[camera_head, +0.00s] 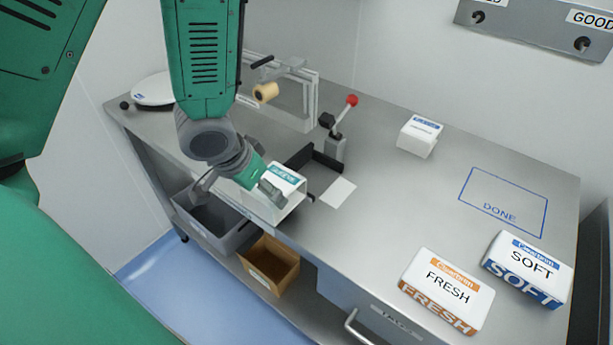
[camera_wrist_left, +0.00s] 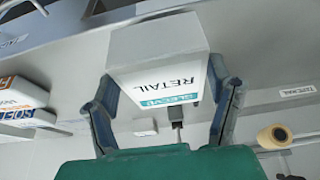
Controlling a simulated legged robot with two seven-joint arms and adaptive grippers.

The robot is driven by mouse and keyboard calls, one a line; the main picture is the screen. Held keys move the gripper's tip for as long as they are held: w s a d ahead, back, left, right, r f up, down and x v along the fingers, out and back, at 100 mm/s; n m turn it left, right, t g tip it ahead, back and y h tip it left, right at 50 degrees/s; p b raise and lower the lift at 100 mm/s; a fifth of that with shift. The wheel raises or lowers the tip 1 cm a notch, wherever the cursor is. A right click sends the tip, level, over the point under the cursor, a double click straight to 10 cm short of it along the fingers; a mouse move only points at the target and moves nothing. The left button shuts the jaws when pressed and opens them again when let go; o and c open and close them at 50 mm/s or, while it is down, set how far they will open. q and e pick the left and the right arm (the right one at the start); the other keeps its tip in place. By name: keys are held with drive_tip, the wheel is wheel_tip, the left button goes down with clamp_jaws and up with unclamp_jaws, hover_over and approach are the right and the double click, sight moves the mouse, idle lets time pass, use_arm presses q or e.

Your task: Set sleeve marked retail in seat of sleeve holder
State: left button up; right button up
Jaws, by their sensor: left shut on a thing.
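The white sleeve (camera_head: 289,179) has a teal band; the wrist view shows the sleeve (camera_wrist_left: 160,75) reading RETAIL. My left gripper (camera_head: 262,184) is shut on it, with one finger on each side in the wrist view (camera_wrist_left: 163,105). The sleeve is near the table's front edge; I cannot tell whether it touches the table. A black angled bracket (camera_head: 325,160), which looks like part of the sleeve holder, is just behind and right of it, beside a lever with a red knob (camera_head: 351,100). The gripper and sleeve partly hide that area. My right gripper is not in view.
A white box (camera_head: 418,138) stands at the back. FRESH (camera_head: 447,290) and SOFT (camera_head: 528,268) packs are at the front right, near an empty DONE outline (camera_head: 503,203). A frame with a tan roll (camera_head: 266,92) stands behind my arm. Bins (camera_head: 270,265) sit below the front edge.

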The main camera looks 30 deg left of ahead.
use_arm(q)
drive_tip(key=w+f+p, duration=0.1)
drive_tip(key=w, duration=0.3)
drive_tip(key=w+f+p, duration=0.1)
drive_tip(key=w, duration=0.4)
drive_tip(key=w+d+f+p, duration=0.1)
drive_tip(key=w, duration=0.3)
drive_tip(key=shift+w+d, duration=0.1)
drive_tip(key=shift+w, duration=0.15)
drive_tip(key=shift+w+f, duration=0.1)
drive_tip(key=shift+d, duration=0.15)
drive_tip(key=shift+d, duration=0.1)
